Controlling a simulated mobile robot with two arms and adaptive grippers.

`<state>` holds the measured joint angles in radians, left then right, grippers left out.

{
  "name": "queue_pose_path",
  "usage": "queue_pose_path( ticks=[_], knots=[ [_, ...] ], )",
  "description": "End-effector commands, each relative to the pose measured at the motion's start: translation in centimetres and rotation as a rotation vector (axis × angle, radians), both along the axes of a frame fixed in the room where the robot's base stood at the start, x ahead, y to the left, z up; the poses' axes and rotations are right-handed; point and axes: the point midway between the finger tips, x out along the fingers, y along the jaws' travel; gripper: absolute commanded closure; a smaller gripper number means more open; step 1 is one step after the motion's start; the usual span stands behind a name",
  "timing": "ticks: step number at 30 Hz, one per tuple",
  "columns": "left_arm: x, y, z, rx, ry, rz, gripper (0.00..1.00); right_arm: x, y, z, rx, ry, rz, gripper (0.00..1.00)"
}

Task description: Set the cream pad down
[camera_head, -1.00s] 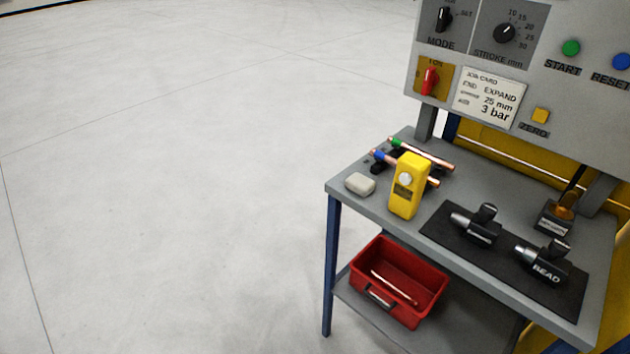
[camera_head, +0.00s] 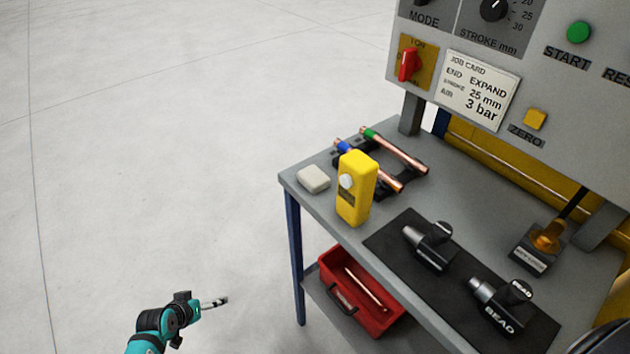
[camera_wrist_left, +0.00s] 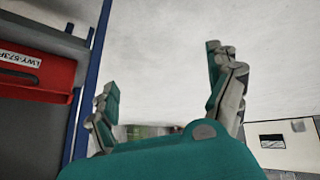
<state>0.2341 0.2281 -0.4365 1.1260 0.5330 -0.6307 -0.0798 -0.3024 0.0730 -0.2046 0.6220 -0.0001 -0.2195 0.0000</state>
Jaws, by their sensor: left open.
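The cream pad (camera_head: 314,179) lies flat on the grey bench top at its far left corner, next to the yellow device. My left gripper (camera_head: 222,301) is low at the left of the bench, over the floor and well apart from the pad. In the left wrist view my left gripper (camera_wrist_left: 165,100) has its fingers spread wide with nothing between them. The pad is not in the left wrist view. My right gripper is not in view.
The grey bench (camera_head: 395,215) holds a yellow device (camera_head: 356,190), copper tubes (camera_head: 398,152) on a rack and black tool heads (camera_head: 430,243) on a dark mat. A red bin (camera_head: 365,305) sits on the lower shelf. A control panel (camera_head: 490,60) rises behind. Floor at left is clear.

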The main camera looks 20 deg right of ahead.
Motion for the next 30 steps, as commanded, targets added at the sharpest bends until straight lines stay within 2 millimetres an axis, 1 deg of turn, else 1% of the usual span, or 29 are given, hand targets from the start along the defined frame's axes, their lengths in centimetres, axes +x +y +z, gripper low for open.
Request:
queue_pose_path(
  ticks=[1,2,3,5,6,8,9,11,12,15,18,20,22,30],
  knots=[
    [4.1,-1.9,5.4,-0.040,-0.071,-0.051,0.11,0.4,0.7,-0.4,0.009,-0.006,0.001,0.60],
    [5.8,-3.2,8.6,-0.065,-0.102,-0.086,0.11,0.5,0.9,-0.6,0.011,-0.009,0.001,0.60],
    [7.5,-5.0,13.0,-0.096,-0.144,-0.141,0.11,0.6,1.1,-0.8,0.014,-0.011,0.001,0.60],
    [9.1,-7.7,19.6,-0.135,-0.200,-0.236,0.11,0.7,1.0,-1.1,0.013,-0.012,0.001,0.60],
    [9.3,-9.4,23.8,-0.153,-0.235,-0.307,0.11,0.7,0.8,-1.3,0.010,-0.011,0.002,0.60],
    [8.7,-11.9,29.6,-0.171,-0.279,-0.421,0.11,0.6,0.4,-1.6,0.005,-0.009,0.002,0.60],
    [7.8,-13.3,33.0,-0.175,-0.302,-0.497,0.11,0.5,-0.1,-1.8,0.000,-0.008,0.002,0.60],
    [5.9,-15.1,37.2,-0.171,-0.330,-0.610,0.11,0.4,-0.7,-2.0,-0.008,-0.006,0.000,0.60],
    [4.5,-15.9,39.3,-0.162,-0.342,-0.677,0.11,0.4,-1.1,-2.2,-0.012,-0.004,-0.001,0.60],
    [1.3,-17.3,42.8,-0.137,-0.360,-0.809,0.11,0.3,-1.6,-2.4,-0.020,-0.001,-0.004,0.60],
    [-0.5,-18.1,44.1,-0.122,-0.362,-0.880,0.11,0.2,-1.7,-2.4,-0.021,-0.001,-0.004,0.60],
    [-0.8,-18.7,44.1,-0.117,-0.360,-0.897,0.11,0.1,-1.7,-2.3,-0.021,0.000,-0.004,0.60],
    [-0.7,-19.6,43.6,-0.119,-0.358,-0.900,0.11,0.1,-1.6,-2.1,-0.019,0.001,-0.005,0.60],
    [1.1,-24.3,40.3,-0.121,-0.359,-0.896,0.11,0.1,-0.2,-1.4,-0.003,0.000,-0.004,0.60]
  ],
)
